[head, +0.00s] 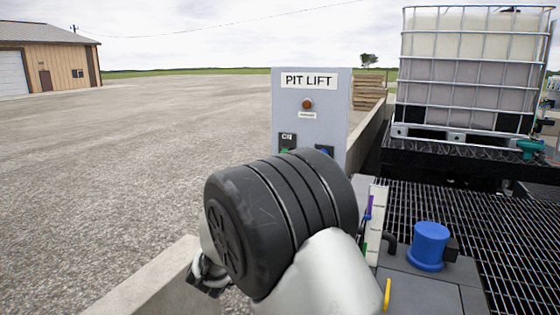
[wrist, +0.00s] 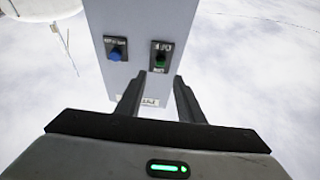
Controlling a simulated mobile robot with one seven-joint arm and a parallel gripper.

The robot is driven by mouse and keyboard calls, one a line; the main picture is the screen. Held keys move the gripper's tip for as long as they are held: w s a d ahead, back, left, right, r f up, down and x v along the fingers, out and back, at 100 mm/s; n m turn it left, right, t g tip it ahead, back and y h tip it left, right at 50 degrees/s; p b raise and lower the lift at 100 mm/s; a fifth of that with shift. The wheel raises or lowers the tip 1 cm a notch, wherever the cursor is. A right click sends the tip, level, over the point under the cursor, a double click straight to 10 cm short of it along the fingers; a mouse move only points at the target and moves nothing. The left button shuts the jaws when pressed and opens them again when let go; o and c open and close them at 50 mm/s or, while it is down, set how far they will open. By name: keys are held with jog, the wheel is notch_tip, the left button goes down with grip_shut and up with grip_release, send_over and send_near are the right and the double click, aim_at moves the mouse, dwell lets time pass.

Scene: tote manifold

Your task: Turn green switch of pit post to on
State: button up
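The pit post is a grey box (head: 310,115) labelled PIT LIFT, standing ahead of me in the head view. It also shows, upside down, in the wrist view (wrist: 135,25). Its green switch (wrist: 160,61) sits on a black plate with small lettering. In the head view only the top of that plate (head: 287,139) and a bit of green show above my arm. I cannot tell the switch's setting. My gripper (wrist: 159,76) is open and empty, its fingertips pointing at the post face around the green switch. Contact cannot be made out.
A blue switch (wrist: 115,53) sits beside the green one. An orange-red lamp (head: 307,104) is higher on the post. A caged white tank (head: 470,75) stands on dark grating at right, with a blue-capped fitting (head: 430,243) nearer. Open gravel (head: 130,140) lies left.

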jog(key=x, duration=0.8)
jog(key=shift+w+r, duration=0.15)
jog(key=shift+w, duration=0.2)
jog(key=shift+d, duration=0.15)
grip_shut()
